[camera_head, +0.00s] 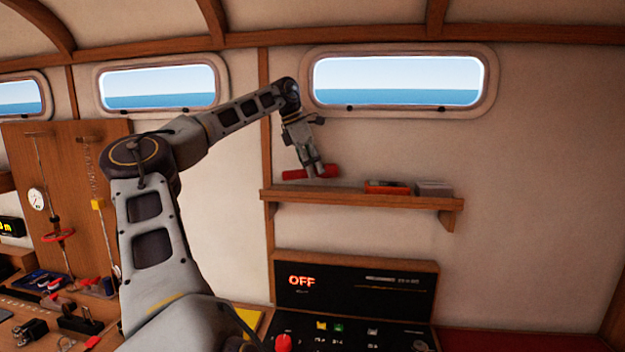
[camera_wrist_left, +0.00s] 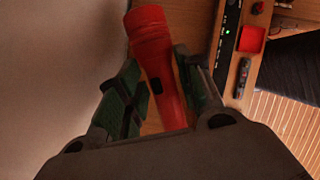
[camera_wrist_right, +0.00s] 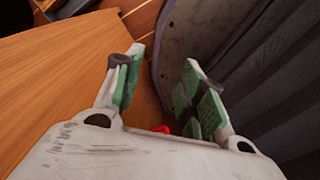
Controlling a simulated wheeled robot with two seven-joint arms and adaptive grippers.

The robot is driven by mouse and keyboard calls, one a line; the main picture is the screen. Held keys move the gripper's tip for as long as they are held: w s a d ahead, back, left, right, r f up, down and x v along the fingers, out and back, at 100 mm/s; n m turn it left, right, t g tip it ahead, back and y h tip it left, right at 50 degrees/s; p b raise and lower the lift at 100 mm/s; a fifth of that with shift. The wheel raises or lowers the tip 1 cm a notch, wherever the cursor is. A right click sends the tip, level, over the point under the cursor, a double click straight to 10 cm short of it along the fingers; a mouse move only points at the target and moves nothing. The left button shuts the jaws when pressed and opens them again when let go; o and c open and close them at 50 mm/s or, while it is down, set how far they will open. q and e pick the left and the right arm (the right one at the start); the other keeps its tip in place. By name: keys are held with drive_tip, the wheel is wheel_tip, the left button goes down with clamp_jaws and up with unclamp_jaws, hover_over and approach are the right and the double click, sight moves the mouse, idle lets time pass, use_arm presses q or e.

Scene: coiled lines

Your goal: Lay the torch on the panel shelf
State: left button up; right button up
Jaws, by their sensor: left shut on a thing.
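The red torch (camera_head: 294,174) is held crosswise in my left gripper (camera_head: 315,166), above the left end of the wooden panel shelf (camera_head: 360,198). A small gap seems to show between torch and shelf, but I cannot tell the exact height. In the left wrist view the torch (camera_wrist_left: 158,50) lies between the two green-padded fingers (camera_wrist_left: 156,78), its wide head pointing away from the palm. My right gripper (camera_wrist_right: 163,72) is out of the head view; in its own wrist view its fingers stand apart with nothing between them.
A red box (camera_head: 388,187) and a pale box (camera_head: 433,188) stand on the shelf's right half. A black panel (camera_head: 350,285) reading OFF is below the shelf. A window (camera_head: 397,82) is above. A tool board (camera_head: 75,190) hangs at the left.

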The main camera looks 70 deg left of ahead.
use_arm(q)
drive_tip(key=shift+f, duration=1.9)
drive_tip(key=o, duration=1.2)
drive_tip(key=shift+c, duration=0.2)
drive_tip(key=shift+r, duration=0.1)
drive_tip(key=v, duration=1.1)
drive_tip(key=shift+s+r, duration=0.2)
drive_tip(key=shift+r, duration=0.15)
drive_tip(key=shift+a, duration=0.1)
